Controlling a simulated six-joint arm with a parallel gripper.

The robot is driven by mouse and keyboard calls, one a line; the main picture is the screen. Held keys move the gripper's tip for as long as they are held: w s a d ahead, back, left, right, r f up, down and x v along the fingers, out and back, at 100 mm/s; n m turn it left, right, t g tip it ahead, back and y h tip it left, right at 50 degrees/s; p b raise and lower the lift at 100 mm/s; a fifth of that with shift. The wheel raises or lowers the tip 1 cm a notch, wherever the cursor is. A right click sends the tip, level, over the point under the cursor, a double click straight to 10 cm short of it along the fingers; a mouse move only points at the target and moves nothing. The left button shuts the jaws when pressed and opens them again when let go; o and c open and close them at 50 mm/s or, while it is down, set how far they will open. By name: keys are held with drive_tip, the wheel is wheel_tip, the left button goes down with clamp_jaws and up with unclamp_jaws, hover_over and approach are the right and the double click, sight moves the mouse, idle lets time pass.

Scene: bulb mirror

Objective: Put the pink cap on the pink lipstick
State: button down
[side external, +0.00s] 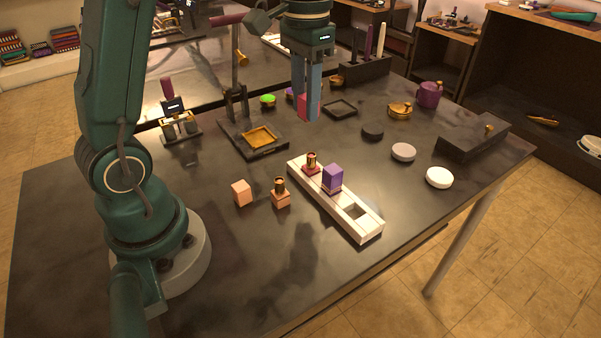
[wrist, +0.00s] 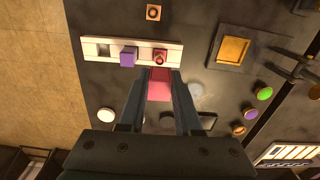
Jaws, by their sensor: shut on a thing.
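My gripper (side external: 307,112) is shut on the pink cap (side external: 308,105), high above the table behind the white rack. The pink cap (wrist: 159,84) sits between my fingertips in the wrist view. The pink lipstick (side external: 311,166) stands upright and uncapped in the far end of the white rack (side external: 361,229), with a gold-brown tube on a reddish base. In the wrist view the pink lipstick (wrist: 160,56) shows just past the held cap. The cap is apart from the lipstick in the side view.
A purple block-shaped lipstick (side external: 332,178) stands in the rack's middle slot; the near slot is empty. A peach cap (side external: 241,193) and an uncapped peach lipstick (side external: 281,196) stand left of the rack. A gold-filled black tray (side external: 261,139) and round discs (side external: 403,152) lie around.

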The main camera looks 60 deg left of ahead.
sight(309, 156)
drive_tip(key=shift+w+f, duration=0.3)
drive_tip(key=shift+w, duration=0.15)
drive_tip(key=shift+f, duration=0.4)
drive_tip(key=shift+f, duration=2.9)
drive_tip(key=shift+f, duration=2.05)
drive_tip(key=c, duration=0.5)
unclamp_jaws()
